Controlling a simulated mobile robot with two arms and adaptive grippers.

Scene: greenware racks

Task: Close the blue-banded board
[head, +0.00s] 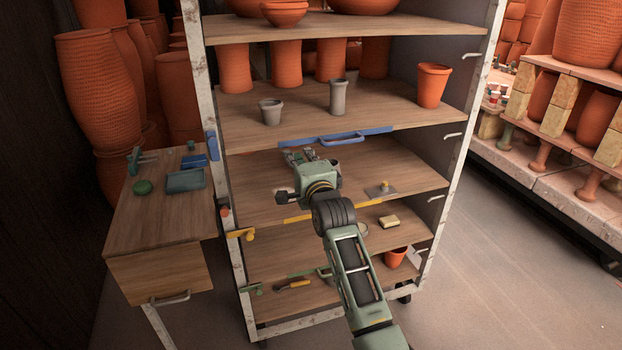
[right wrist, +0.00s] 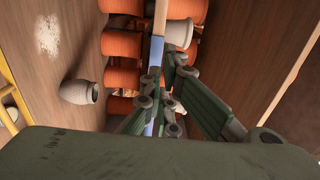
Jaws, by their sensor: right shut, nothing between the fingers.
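The blue-banded board (head: 385,108) is a wooden shelf board in the metal rack, with a blue band and blue handle (head: 340,138) on its front edge. On it stand a small grey cup (head: 270,110), a tall grey cup (head: 337,97) and an orange pot (head: 432,85). My right gripper (head: 300,157) is just below the left end of the band, shut and empty. In the right wrist view its fingers (right wrist: 165,85) are close to the blue band (right wrist: 156,52); I cannot tell whether they touch. My left gripper is out of view.
A side table (head: 150,235) with small items stands left. A kiln shelf (head: 560,155) is at right. Floor (head: 500,270) is clear at front right.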

